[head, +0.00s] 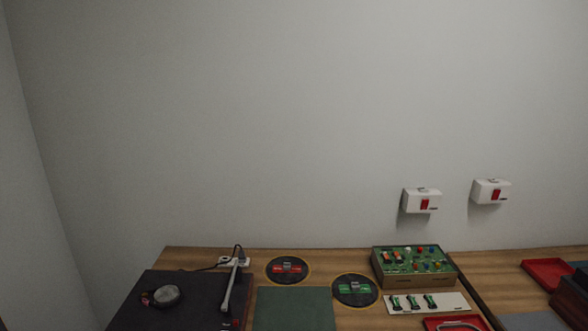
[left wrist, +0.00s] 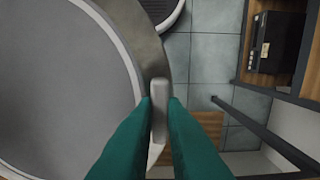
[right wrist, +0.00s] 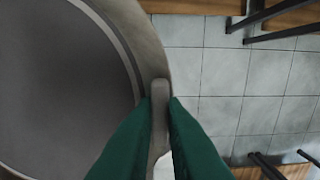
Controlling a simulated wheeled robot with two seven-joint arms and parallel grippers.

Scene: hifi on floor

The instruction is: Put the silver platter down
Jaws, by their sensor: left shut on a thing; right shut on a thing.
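The silver platter is a large grey disc with a pale silver rim, held by both grippers. Its rim shows in the left wrist view (left wrist: 149,50) and in the right wrist view (right wrist: 148,45). My left gripper (left wrist: 159,105) is shut on a pale upright tab at the rim. My right gripper (right wrist: 160,105) is shut on a similar tab at the rim. Tiled floor shows beyond the platter's edge in both wrist views. The platter and both grippers are outside the head view.
In the head view, a wooden table carries a dark deck (head: 185,305) with a silver arm, a green mat (head: 295,308), two round black pads, a green knob box (head: 412,268) and a white switch panel (head: 427,303). A black box (left wrist: 277,45) sits on a wooden shelf.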

